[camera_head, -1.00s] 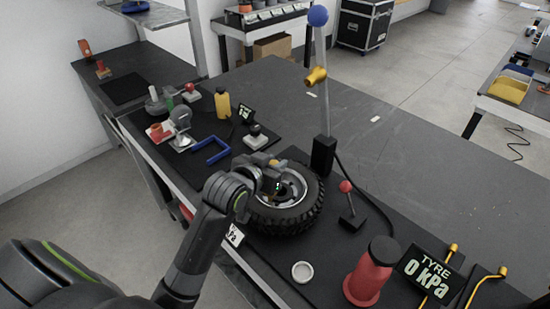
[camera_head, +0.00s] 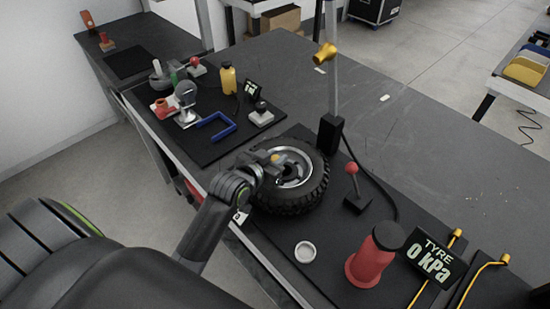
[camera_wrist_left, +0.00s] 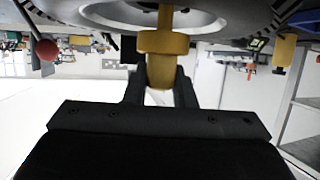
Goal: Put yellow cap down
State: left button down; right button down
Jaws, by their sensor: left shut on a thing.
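The yellow cap (camera_wrist_left: 163,55) shows in the left wrist view between the fingers of my left gripper (camera_wrist_left: 160,88), which is shut on it. A thin yellow stem runs from the cap towards the wheel (camera_wrist_left: 110,12); I cannot tell whether the cap touches the wheel. In the head view the left gripper (camera_head: 272,160) is over the left part of the black tyre with its grey rim (camera_head: 300,195), and a small bit of the yellow cap (camera_head: 278,158) shows at its tip. My right gripper is out of view.
A white round dish (camera_head: 305,252), a red cylinder with a black top (camera_head: 370,260) and a "TYRE 0 kPa" display (camera_head: 434,262) stand in front. A red-knobbed lever (camera_head: 355,190) and a post (camera_head: 331,100) are right of the wheel.

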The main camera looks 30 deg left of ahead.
pick_arm(q)
jog(key=shift+f, duration=0.15)
jog(key=c, duration=1.2)
grip_release()
jog(key=v, duration=1.2)
jog(key=shift+b, duration=0.35)
